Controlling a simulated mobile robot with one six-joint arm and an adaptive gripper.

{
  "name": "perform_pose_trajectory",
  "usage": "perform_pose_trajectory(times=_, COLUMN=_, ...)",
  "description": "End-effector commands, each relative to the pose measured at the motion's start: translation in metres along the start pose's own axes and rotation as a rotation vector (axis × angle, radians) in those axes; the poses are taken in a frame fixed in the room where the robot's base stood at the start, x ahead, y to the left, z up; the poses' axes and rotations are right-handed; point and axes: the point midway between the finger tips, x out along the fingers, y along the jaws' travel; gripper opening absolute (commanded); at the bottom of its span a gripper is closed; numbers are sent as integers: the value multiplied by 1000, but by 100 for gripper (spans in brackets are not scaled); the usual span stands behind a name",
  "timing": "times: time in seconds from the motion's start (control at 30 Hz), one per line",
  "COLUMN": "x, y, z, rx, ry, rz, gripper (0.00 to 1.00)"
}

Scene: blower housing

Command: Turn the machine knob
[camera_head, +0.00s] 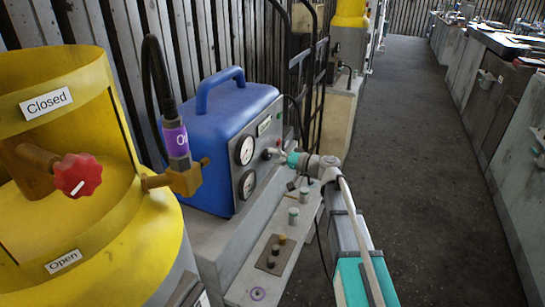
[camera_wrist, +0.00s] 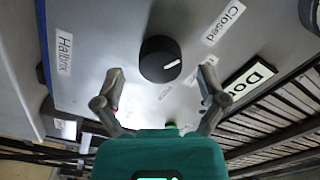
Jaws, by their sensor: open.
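The machine is a blue box (camera_head: 225,110) with a carry handle and a grey front panel. In the wrist view a round black knob (camera_wrist: 158,60) with a white pointer mark stands on the pale panel (camera_wrist: 110,25). The pointer aims to the right and slightly up. A "Closed" label (camera_wrist: 223,22) is up and right of the knob. My gripper (camera_wrist: 162,78) is open, with one finger on each side of the knob's near side and nothing held. In the head view my gripper (camera_head: 279,156) is at the panel; the knob is hard to make out there.
Two gauges (camera_head: 246,150) sit on the panel left of my gripper. A yellow cylinder (camera_head: 135,245) with a red valve knob (camera_head: 78,175) stands at left. A grey ledge (camera_head: 262,262) with buttons lies below the machine. The floor aisle (camera_head: 400,130) at right is clear.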

Motion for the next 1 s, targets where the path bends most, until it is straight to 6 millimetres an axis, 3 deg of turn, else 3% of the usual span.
perform_pose_trajectory(times=0.7, x=-96, y=0, z=1, rx=0, ry=1, rz=1, gripper=92)
perform_pose_trajectory(times=1.0, x=-113, y=0, z=1, rx=0, ry=-1, rz=0, gripper=92)
